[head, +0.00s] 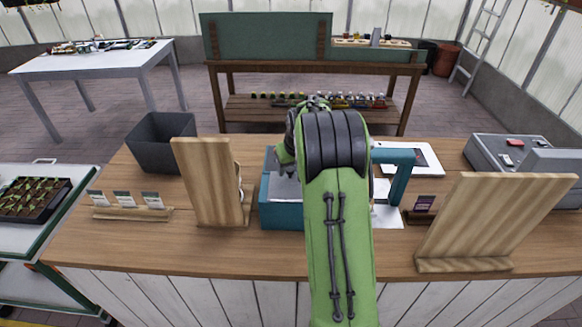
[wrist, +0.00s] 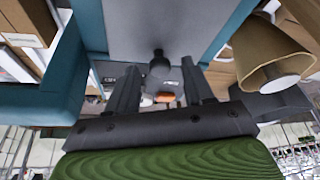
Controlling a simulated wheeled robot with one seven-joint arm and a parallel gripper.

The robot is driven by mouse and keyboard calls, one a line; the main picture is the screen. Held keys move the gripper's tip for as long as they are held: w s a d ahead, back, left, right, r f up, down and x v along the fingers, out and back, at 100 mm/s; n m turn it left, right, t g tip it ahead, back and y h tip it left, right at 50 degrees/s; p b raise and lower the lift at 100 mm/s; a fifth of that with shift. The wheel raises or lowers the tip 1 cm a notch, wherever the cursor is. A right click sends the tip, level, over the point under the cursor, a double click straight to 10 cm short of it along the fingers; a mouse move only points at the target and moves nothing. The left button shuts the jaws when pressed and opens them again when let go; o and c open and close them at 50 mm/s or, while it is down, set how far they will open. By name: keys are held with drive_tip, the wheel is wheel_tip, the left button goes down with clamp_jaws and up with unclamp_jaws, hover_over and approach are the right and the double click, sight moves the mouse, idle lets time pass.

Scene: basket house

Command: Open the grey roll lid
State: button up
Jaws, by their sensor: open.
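A teal box (head: 282,217) stands on the wooden counter, partly hidden behind my green arm. Its light grey surface (head: 284,190) shows left of the arm. In the wrist view a flat grey panel, which looks like the roll lid (wrist: 165,25), lies between teal sides (wrist: 228,32). A small dark knob (wrist: 160,64) stands out at the panel's lower edge. My gripper (wrist: 159,70) is open, with its dark fingers on either side of the knob in the picture. I cannot tell whether they touch it. In the head view my arm hides the fingers.
Upright wooden boards stand left (head: 208,180) and right (head: 490,220) of the box. A dark bin (head: 160,145) is at the back left. A teal arch (head: 398,175) and a grey machine (head: 510,155) are on the right. Bare counter shows along the front left.

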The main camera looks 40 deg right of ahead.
drive_tip(key=shift+w+f, duration=0.1)
drive_tip(key=shift+f, duration=0.1)
clamp_jaws()
